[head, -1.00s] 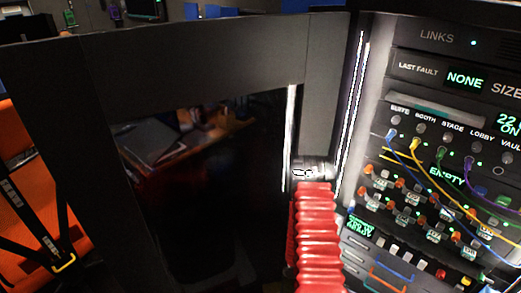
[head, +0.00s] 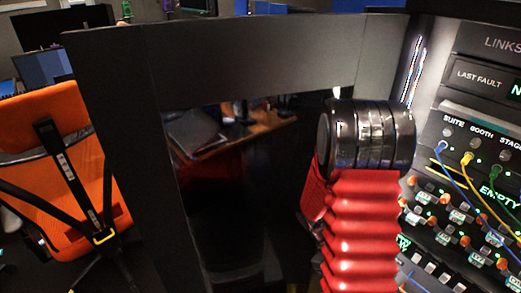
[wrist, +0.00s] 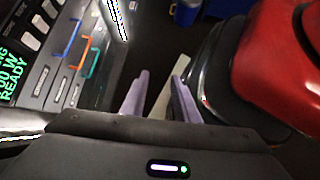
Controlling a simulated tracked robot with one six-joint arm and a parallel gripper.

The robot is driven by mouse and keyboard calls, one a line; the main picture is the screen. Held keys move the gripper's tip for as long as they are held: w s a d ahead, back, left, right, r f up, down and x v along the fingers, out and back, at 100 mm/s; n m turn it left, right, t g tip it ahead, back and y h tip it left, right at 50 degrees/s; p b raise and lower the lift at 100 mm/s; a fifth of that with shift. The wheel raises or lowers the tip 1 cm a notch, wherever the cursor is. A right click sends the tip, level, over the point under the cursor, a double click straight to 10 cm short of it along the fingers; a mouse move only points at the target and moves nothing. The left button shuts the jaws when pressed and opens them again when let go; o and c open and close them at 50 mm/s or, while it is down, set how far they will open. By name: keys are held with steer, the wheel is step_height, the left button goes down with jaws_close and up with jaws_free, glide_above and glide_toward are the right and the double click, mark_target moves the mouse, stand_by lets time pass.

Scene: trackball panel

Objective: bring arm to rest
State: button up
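My arm shows in the head view as a red ribbed sleeve topped by a black ringed joint, in front of the dark cabinet door and left of the panel (head: 465,150). My gripper (wrist: 160,82) is not visible in the head view. In the wrist view its two pale purple-grey fingers stand apart, with a gap between them. No held object can be made out in them. A pale strip shows beyond the gap, and I cannot tell what it is. The panel's lower part (wrist: 50,85), with coloured loop handles, lies left of the fingers, apart from them.
Blue, yellow and green cables (head: 468,160) are plugged into the panel. An orange chair (head: 55,180) stands at left. In the wrist view, red and black parts of my arm fill the right.

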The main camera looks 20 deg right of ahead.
steer(key=w+a+r+m+t+y, duration=0.1)
steer(key=w+a+r+m+t, duration=0.25)
steer(key=a+r, duration=0.35)
steer(key=w+a+r+m+t+y, duration=0.1)
steer(key=w+a+r+m+t, duration=0.2)
steer(key=a+r, duration=0.4)
steer(key=s+a+r+n+t+y, duration=0.1)
steer(key=a+r+n+t, duration=0.1)
steer(key=a+r+t, duration=0.5)
step_height(320, 180, up, 7)
steer(key=a, duration=0.3)
steer(key=shift+s+d, duration=0.1)
